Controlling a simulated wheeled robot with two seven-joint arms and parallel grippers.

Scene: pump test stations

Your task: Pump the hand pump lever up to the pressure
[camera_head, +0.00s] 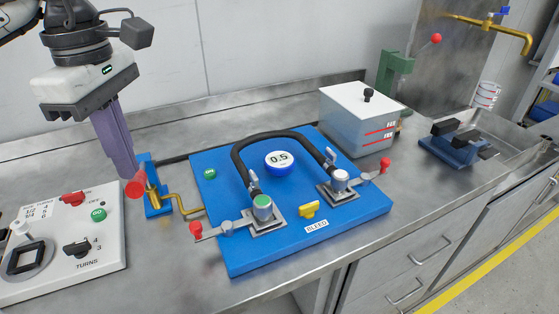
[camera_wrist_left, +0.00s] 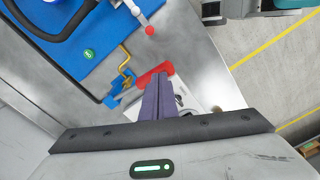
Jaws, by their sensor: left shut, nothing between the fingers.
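The hand pump (camera_head: 152,190) is a small blue unit with a brass pipe, left of the blue board. Its lever ends in a thick red grip (camera_head: 135,186), which also shows in the left wrist view (camera_wrist_left: 155,72). My left gripper (camera_head: 126,172) points down with its purple fingers shut and empty. Its tips are right at the red grip, and in the left wrist view (camera_wrist_left: 158,78) they overlap it; I cannot tell whether they touch. The round gauge (camera_head: 279,161) on the board reads 0.5. My right gripper is not in view.
The blue board (camera_head: 345,218) carries a black hose (camera_head: 285,134), two fittings with red-tipped levers and a yellow BLEED knob (camera_head: 309,209). A white control panel (camera_head: 62,240) stands left of the pump. A grey box (camera_head: 358,125) stands behind right. Bare bench lies in front.

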